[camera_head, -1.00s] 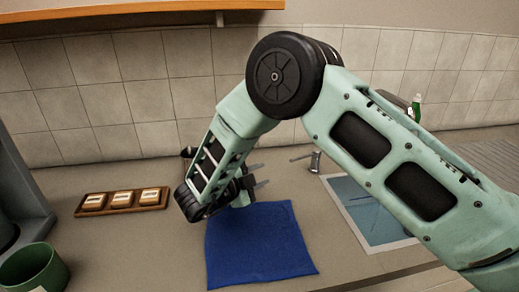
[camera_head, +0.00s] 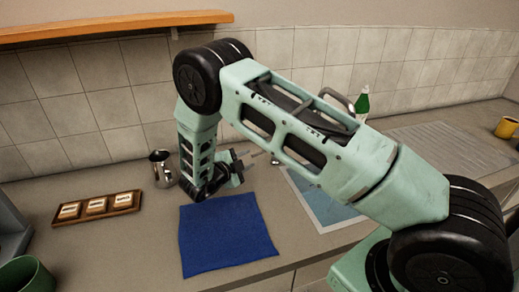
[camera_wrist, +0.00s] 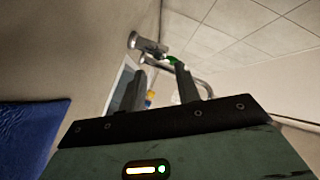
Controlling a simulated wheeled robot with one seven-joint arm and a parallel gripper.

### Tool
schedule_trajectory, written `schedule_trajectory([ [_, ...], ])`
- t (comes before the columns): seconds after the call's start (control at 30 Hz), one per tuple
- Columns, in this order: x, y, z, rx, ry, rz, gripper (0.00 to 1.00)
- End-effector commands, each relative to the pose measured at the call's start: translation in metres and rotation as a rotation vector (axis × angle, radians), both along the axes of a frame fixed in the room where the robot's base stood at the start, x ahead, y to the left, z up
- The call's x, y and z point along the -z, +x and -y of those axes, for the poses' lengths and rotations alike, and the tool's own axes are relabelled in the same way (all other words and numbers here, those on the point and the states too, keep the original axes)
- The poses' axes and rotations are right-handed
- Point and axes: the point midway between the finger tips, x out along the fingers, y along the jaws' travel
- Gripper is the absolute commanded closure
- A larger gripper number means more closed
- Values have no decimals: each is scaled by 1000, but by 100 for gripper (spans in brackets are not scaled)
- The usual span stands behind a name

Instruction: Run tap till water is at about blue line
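My gripper (camera_wrist: 160,88) is open and empty in the wrist view, its two dark fingers apart. A grey metal fitting with round ends (camera_wrist: 146,44), which looks like the tap's lever, shows beyond the fingertips and apart from them. A curved metal spout (camera_wrist: 203,88) shows behind the right finger. In the head view, my gripper (camera_head: 248,158) is over the counter behind the blue cloth, left of the sink. The sink basin (camera_head: 325,208) looks pale blue inside and is partly hidden by my arm. I cannot make out a blue line or a water level.
A blue cloth (camera_head: 225,236) lies on the counter in front of my gripper. A metal jug (camera_head: 160,168) stands left of my gripper. A wooden tray with three blocks (camera_head: 97,207) lies farther left. A green bottle (camera_head: 362,104) and yellow cup (camera_head: 507,127) stand to the right.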

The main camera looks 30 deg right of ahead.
Motion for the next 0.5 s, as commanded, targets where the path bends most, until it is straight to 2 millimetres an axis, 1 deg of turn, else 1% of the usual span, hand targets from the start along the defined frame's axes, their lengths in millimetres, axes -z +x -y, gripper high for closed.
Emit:
schedule_trajectory([
  [0.03,-1,3,11,2,-1,-1,67],
  [0.2,7,14,42,3,-2,-2,67],
  [0.4,14,24,68,1,0,0,67],
  [0.5,16,27,74,-1,0,-1,67],
])
